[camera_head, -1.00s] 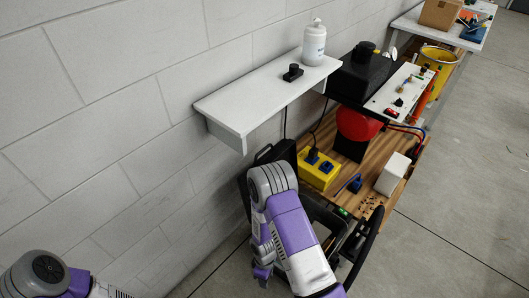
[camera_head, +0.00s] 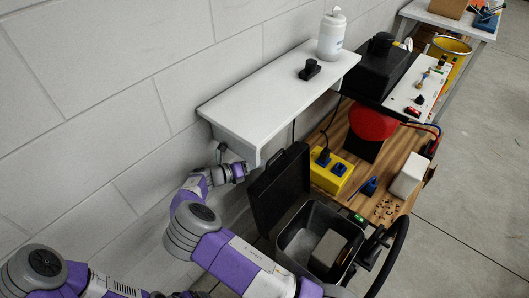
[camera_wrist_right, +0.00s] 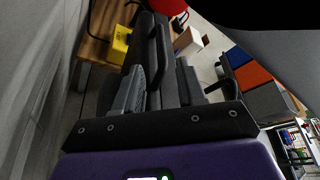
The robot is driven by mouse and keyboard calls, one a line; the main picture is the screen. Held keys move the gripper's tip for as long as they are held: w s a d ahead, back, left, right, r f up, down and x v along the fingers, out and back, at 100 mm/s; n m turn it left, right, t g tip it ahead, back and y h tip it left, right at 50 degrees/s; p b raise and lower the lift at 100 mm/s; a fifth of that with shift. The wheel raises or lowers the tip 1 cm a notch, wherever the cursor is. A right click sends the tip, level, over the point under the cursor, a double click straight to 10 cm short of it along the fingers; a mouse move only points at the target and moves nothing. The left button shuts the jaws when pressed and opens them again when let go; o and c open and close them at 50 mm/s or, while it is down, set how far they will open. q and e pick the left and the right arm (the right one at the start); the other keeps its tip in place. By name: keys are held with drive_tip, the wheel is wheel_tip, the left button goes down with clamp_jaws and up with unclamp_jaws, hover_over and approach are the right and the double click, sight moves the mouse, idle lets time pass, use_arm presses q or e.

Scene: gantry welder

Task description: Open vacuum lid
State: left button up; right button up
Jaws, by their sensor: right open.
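The vacuum's black lid (camera_head: 281,190) stands upright on the wall side of the open black bin (camera_head: 287,243), with its handle at the top edge. A grey block (camera_head: 328,248) shows inside the bin. My right gripper (camera_head: 231,162) is open, left of the lid and close to the shelf's front corner. In the right wrist view, the lid (camera_wrist_right: 155,50) shows edge-on in line with the gap between the open fingers (camera_wrist_right: 158,88); I cannot tell whether they touch it. My left arm is at the bottom left, its gripper out of view.
A white wall shelf (camera_head: 270,98) with a bottle (camera_head: 332,36) and a small black knob device (camera_head: 310,69) overhangs near my right gripper. A wooden bench (camera_head: 390,160) holds a yellow socket box (camera_head: 330,175). A black hose (camera_head: 390,255) curves beside the bin. Floor is free at right.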

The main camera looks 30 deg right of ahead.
sight(271, 159)
drive_tip(key=x, duration=0.2)
drive_tip(key=b+x, duration=0.1)
drive_tip(key=x, duration=0.3)
drive_tip(key=shift+s+d+f+b, duration=0.1)
drive_tip(key=shift+s+d+b, duration=0.05)
drive_tip(key=shift+s+b, duration=0.15)
drive_tip(key=shift+d+f, duration=0.1)
drive_tip(key=shift+d, duration=0.4)
drive_tip(key=shift+w, duration=0.1)
clamp_jaws()
